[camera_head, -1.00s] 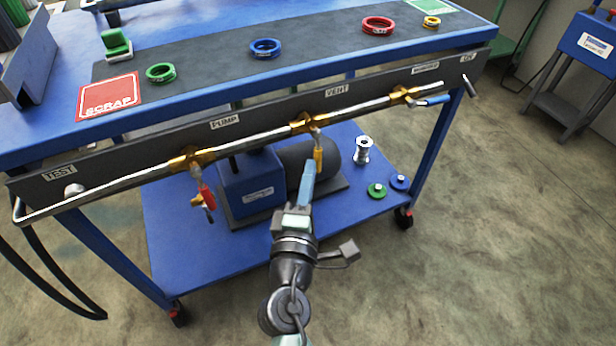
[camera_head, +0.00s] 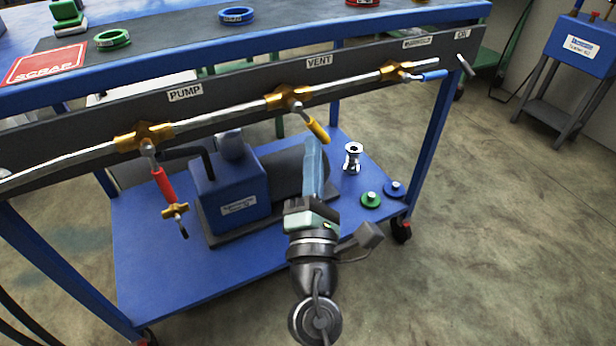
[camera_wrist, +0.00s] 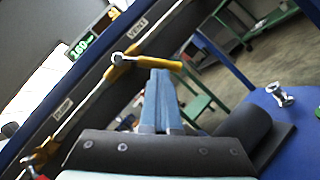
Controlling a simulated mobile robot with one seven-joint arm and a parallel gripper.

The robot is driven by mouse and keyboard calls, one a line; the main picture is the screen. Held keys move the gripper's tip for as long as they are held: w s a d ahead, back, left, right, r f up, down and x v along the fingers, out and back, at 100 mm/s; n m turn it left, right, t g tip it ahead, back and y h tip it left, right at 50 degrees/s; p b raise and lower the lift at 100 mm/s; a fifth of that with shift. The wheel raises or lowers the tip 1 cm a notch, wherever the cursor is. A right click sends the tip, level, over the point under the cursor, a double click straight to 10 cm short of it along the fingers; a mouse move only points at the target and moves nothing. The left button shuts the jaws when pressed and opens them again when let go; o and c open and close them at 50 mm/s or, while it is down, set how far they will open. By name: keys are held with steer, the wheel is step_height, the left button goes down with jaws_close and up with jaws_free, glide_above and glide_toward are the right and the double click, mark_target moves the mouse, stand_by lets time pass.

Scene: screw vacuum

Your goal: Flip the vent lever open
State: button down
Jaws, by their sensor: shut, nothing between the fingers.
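The vent lever has a yellow handle (camera_head: 318,130) and hangs from the brass valve (camera_head: 290,98) under the VENT label (camera_head: 319,61). Its handle slants down and to the right, oblique to the pipe. In the wrist view the yellow handle (camera_wrist: 155,63) runs sideways just beyond my fingertips. My gripper (camera_head: 314,143) has blue fingers, pressed together and empty, pointing up at the handle from below. In the wrist view the tips of my gripper (camera_wrist: 160,73) sit at the handle's lower edge. I cannot tell whether they touch it.
A red-handled lever (camera_head: 164,184) hangs under PUMP to the left; a blue-handled lever (camera_head: 431,75) lies along the pipe at right. The blue pump (camera_head: 230,190) and a metal spool fitting (camera_head: 353,158) stand on the lower shelf (camera_head: 150,270).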

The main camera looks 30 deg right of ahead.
steer(key=d+r+n+t+y+b, duration=0.3)
steer(key=d+n+t+y+b, duration=0.1)
steer(key=n, duration=0.5)
steer(key=shift+d+r+n+y+b, duration=0.25)
steer(key=shift+d+n+y+b, duration=0.05)
steer(key=shift+d+y+b, duration=0.2)
stand_by(0.4)
steer(key=shift+w, duration=0.1)
stand_by(0.6)
steer(key=s+f+b, duration=0.3)
steer(key=s+f, duration=0.6)
steer(key=shift+d+f+b, duration=0.15)
steer(key=shift+f+b, duration=0.05)
steer(key=shift+b, duration=0.2)
